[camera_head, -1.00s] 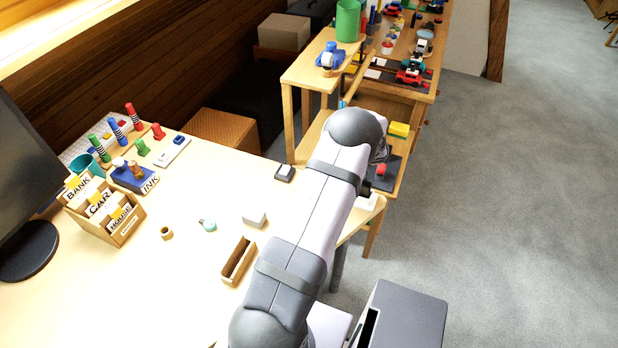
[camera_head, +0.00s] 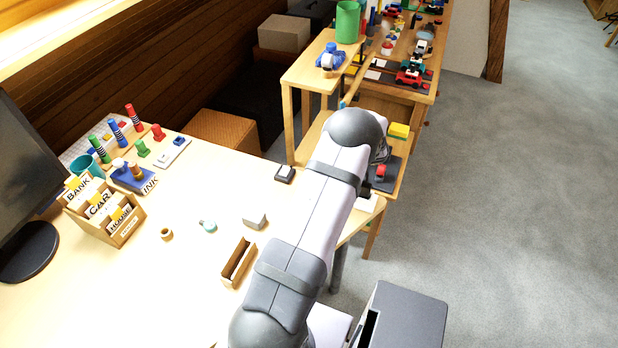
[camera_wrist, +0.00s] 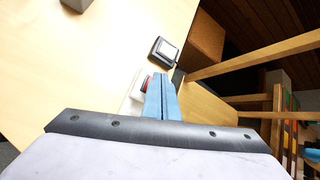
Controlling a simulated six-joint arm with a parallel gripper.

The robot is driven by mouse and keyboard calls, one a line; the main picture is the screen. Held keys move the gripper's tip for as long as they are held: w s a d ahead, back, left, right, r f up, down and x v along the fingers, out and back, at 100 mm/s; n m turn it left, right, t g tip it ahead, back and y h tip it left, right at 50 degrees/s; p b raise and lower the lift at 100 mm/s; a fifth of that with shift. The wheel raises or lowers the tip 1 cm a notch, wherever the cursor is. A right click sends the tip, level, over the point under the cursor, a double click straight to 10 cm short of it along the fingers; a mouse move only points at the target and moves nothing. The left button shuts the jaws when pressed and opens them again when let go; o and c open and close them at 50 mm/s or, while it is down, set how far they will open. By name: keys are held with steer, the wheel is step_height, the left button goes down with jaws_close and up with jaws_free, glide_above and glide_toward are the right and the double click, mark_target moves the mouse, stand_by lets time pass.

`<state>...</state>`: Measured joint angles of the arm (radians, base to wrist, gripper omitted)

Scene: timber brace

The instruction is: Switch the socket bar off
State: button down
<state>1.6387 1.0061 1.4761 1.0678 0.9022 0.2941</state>
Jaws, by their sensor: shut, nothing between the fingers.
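The wrist view shows a white bar (camera_wrist: 135,97) on the wooden table, with a red part (camera_wrist: 149,83) at its right side. It looks like the socket bar and its switch. My gripper (camera_wrist: 162,78) has its two blue fingers shut together and empty. The fingers lie just right of the red part in the picture and partly cover it. I cannot tell whether they touch it, or which way the switch is set. In the head view my arm hides the gripper, and I cannot make out the socket bar there.
A small dark box with a grey top (camera_wrist: 164,51) sits just beyond the fingertips; the head view shows it too (camera_head: 285,173). An open wooden box (camera_head: 239,262) and a grey block (camera_head: 255,220) lie left of my arm. Wooden shelving (camera_head: 290,125) stands past the table edge.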

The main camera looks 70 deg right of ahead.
steer(key=shift+r, duration=0.35)
steer(key=shift+r, duration=0.1)
steer(key=shift+d+r+p, duration=0.2)
steer(key=shift+r+p, duration=0.65)
steer(key=shift+r, duration=0.35)
steer(key=shift+d+r+p, duration=0.2)
steer(key=shift+r+p, duration=0.6)
steer(key=shift+r, duration=0.4)
